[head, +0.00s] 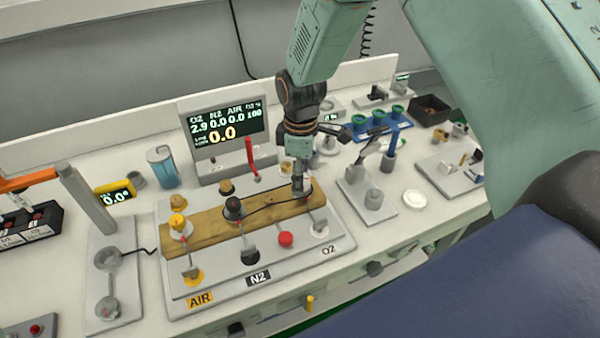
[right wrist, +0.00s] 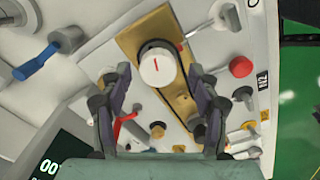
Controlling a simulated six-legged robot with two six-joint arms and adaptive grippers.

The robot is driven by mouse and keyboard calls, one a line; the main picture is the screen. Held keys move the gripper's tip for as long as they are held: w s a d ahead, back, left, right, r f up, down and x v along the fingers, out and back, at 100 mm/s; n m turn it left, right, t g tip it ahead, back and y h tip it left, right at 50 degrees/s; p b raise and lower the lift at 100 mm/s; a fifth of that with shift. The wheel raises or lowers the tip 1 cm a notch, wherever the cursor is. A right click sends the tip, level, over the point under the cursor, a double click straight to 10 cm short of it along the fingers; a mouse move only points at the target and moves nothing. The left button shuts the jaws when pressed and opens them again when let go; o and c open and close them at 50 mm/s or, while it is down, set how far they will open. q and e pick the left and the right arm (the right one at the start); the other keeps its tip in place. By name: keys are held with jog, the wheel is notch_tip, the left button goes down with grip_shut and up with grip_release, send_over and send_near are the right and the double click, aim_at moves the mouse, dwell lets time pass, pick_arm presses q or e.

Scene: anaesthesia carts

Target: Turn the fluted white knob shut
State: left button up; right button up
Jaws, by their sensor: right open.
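The white knob (right wrist: 156,70) shows in the right wrist view, with a red line on its top face. It stands at the O2 end of the tan bar (right wrist: 183,103) on the gas panel. In the head view my gripper hides most of it. My right gripper (head: 301,187) points down over that end of the bar. In the right wrist view its open fingers (right wrist: 159,86) stand on either side of the knob; I cannot tell whether they touch it. My left gripper is not in view.
A display (head: 225,125) behind the panel reads O2 2.9, with N2 and AIR at 0.0. A black knob (head: 234,208), a yellow knob (head: 179,227) and a red button (head: 286,239) are close by. A red lever (head: 250,158) stands behind the bar.

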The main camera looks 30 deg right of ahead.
jog(key=shift+a, duration=0.2)
jog(key=shift+d+f, duration=0.1)
jog(key=shift+d, duration=0.4)
jog(key=shift+c, duration=1.4)
jog(key=shift+a, duration=0.3)
jog(key=c, duration=0.9)
